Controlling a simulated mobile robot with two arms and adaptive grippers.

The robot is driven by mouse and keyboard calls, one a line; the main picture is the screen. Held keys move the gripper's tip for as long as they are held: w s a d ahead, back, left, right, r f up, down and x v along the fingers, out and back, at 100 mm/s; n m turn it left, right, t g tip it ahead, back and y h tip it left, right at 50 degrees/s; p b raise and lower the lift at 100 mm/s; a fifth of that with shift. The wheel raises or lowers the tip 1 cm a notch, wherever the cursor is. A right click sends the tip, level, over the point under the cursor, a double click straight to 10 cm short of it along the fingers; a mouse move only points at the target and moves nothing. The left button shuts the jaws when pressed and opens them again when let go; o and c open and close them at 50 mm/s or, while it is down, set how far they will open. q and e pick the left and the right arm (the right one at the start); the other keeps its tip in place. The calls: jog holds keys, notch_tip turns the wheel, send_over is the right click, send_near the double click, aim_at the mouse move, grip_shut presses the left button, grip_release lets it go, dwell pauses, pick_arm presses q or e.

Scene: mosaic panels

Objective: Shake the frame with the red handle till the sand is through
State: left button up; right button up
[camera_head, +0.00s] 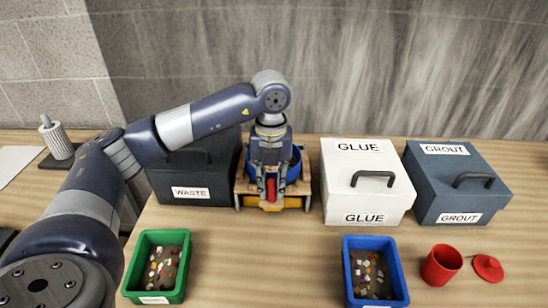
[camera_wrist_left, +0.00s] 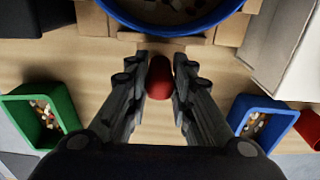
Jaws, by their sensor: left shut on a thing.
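The red handle (camera_head: 271,188) points toward me from the front of a wooden frame (camera_head: 246,187). In the left wrist view the red handle (camera_wrist_left: 160,78) lies between the two fingers. My left gripper (camera_head: 270,180) is shut on the red handle, with the arm reaching over from the left. A round blue sieve (camera_head: 295,168) sits in the frame; in the left wrist view its blue rim (camera_wrist_left: 170,30) surrounds mixed small pieces. How much sand is in it cannot be told. My right gripper is not in view.
A dark WASTE box (camera_head: 190,193) stands left of the frame. A white GLUE box (camera_head: 366,180) and a dark GROUT box (camera_head: 455,182) stand right. Green (camera_head: 157,266) and blue (camera_head: 374,270) trays hold pieces in front. A red cup (camera_head: 441,265) stands front right.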

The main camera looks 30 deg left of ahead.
pick_arm(q)
jog(key=shift+w+a, duration=0.4)
jog(key=shift+w, duration=0.3)
jog(key=shift+w+a, duration=0.4)
jog(key=shift+w, duration=0.25)
jog(key=shift+w+a, duration=0.2)
jog(key=shift+w, duration=0.1)
jog(key=o, duration=2)
notch_tip(320, 180, up, 8)
jog(key=p, duration=0.5)
jog(key=shift+p, duration=0.3)
